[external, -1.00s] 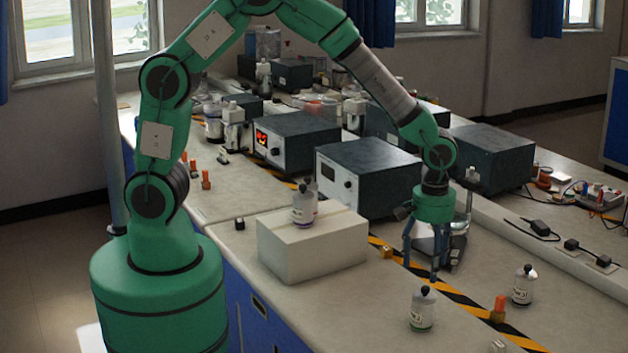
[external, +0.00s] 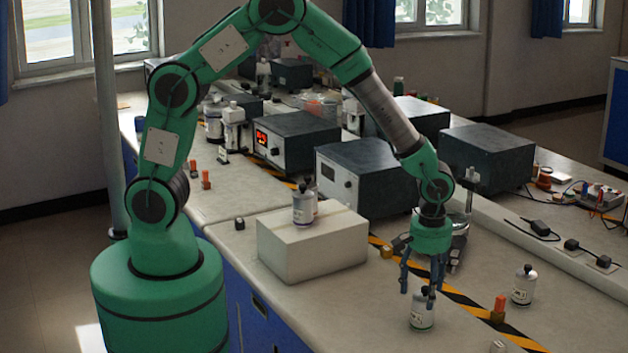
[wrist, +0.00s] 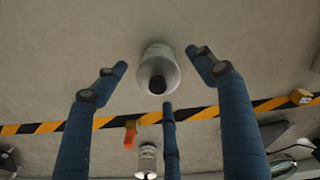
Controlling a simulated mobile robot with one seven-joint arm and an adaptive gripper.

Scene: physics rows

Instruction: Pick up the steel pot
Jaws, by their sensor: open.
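A small pale grey pot with a black knob on top and a label (external: 421,317) stands upright on the bench near the front. It also shows in the wrist view (wrist: 158,66), seen from above. I take it for the steel pot, though similar pots stand nearby. My gripper (external: 419,287) points down just above this pot, its blue fingers spread. In the wrist view, the open gripper (wrist: 160,80) has fingers on either side of the pot and one below it in the picture. Nothing is held. The fingers partly cover the pot's top in the external view.
A similar pot (external: 523,288) and an orange-topped object (external: 498,309) stand to the right. Dark instruments (external: 367,180) stand behind. Yellow-black tape (external: 460,297) crosses the bench.

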